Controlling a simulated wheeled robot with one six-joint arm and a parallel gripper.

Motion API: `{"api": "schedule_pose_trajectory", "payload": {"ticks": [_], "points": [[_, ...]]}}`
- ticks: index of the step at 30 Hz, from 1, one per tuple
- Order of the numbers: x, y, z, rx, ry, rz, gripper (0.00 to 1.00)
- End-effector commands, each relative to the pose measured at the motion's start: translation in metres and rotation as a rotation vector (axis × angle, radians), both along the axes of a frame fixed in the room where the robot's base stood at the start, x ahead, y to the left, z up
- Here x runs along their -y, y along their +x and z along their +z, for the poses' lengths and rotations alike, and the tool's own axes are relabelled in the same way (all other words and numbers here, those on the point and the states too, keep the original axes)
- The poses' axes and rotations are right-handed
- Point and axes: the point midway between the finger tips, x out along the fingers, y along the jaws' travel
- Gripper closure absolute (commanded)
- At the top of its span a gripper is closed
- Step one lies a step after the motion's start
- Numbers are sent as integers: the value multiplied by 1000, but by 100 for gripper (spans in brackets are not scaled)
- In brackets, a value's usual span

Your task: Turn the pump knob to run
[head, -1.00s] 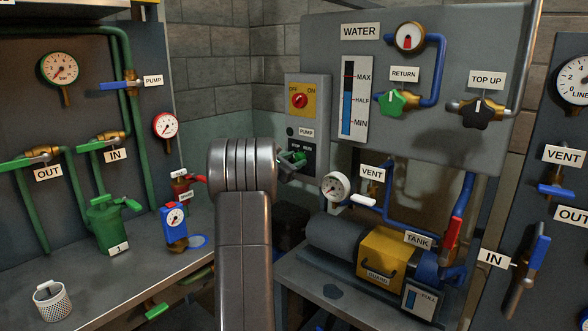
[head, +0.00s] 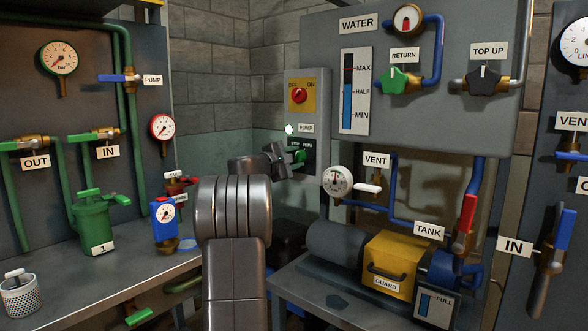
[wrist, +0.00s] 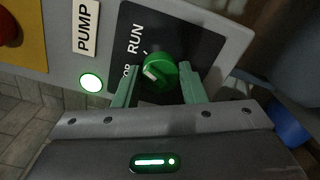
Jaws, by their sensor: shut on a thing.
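The green pump knob (wrist: 162,70) sits on a black plate marked STOP and RUN (wrist: 134,42). My gripper (wrist: 158,82) has its two green fingers on either side of the knob, shut on it. The knob's white mark shows on its left side in the wrist view; I cannot tell exactly which word it points at. In the head view my gripper (head: 294,157) reaches the plate below the PUMP label (head: 306,128), and the knob is mostly hidden. The round lamp beside the label (head: 290,129) glows whitish green; it also shows in the wrist view (wrist: 91,82).
A red OFF/ON switch (head: 298,96) is just above on the same grey box. The water panel (head: 440,130) is to the right. The pump with its yellow guard (head: 388,262) stands below right. A bench (head: 130,285) with a green canister (head: 92,225) is to the left.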

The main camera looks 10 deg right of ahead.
Motion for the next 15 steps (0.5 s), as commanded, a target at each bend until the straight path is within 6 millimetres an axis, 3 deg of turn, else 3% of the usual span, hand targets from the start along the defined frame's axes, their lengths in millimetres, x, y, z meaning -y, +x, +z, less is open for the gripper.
{"api": "schedule_pose_trajectory", "payload": {"ticks": [15], "points": [[0,0,-1,74,61,0,85]]}}
